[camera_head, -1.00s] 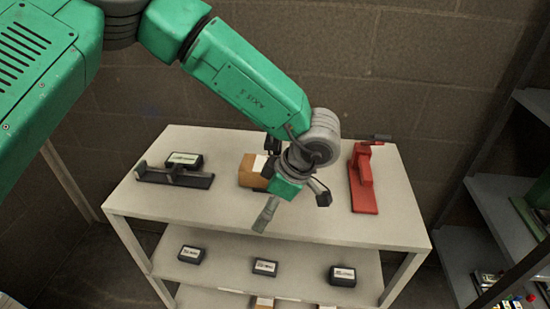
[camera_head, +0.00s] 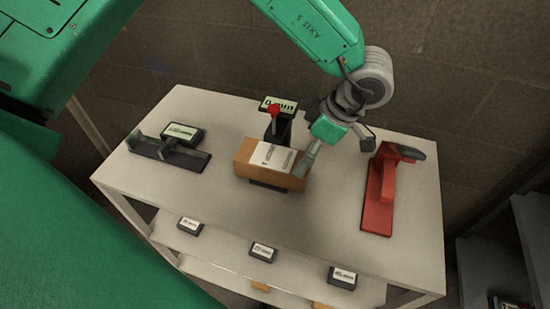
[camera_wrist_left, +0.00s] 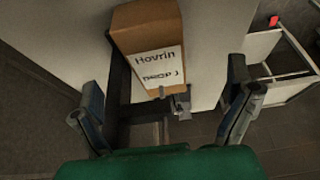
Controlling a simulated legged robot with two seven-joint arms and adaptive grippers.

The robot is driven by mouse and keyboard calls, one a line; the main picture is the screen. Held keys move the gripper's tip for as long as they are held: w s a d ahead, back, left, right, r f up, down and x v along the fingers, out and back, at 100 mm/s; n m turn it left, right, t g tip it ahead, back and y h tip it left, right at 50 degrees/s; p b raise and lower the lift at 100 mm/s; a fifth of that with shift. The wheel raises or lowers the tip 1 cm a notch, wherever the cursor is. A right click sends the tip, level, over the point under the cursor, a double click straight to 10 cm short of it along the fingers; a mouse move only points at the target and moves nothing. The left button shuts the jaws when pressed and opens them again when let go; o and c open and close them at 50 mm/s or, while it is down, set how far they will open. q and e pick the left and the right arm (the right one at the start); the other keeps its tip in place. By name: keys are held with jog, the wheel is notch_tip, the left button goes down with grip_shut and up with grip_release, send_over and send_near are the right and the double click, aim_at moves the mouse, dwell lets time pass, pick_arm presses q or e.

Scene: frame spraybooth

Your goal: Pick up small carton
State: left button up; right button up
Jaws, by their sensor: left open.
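The small carton (camera_head: 247,157) is a brown box with a white label on top. It rests on a dark support on the upper shelf of the white table, near its middle. In the left wrist view the carton (camera_wrist_left: 140,28) shows at the top centre, with its printed label facing the camera. My left gripper (camera_head: 337,158) is open and empty at the right end of the carton. In the left wrist view its fingers (camera_wrist_left: 163,82) stand wide apart, with the carton beyond them. I cannot tell whether a finger touches it. My right gripper is not in view.
A red clamp-like tool (camera_head: 380,190) stands on the right of the table (camera_head: 330,215). A dark holder (camera_head: 170,155) is on the left, with a labelled black box (camera_head: 182,134) behind it. A red-knobbed device (camera_head: 276,128) stands behind the carton. Labelled boxes sit on the lower shelf.

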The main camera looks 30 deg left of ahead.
aim_at(295, 162)
pick_arm(q)
jog(key=f, duration=0.4)
jog(key=shift+w+a+f, duration=0.2)
jog(key=shift+w+a, duration=0.05)
jog(key=shift+a, duration=0.1)
jog(key=shift+a+f, duration=0.15)
jog(key=shift+f, duration=0.05)
jog(key=shift+s+a+f, duration=0.1)
jog(key=shift+a+f, duration=0.1)
jog(key=shift+a, duration=0.05)
jog(key=x, duration=0.2)
jog(key=a+p+x, duration=0.1)
jog(key=x, duration=0.1)
jog(key=shift+a+f, duration=0.1)
jog(key=shift+f, duration=0.3)
jog(key=shift+d, duration=0.3)
jog(key=c, duration=1.6)
jog(key=shift+o, duration=0.2)
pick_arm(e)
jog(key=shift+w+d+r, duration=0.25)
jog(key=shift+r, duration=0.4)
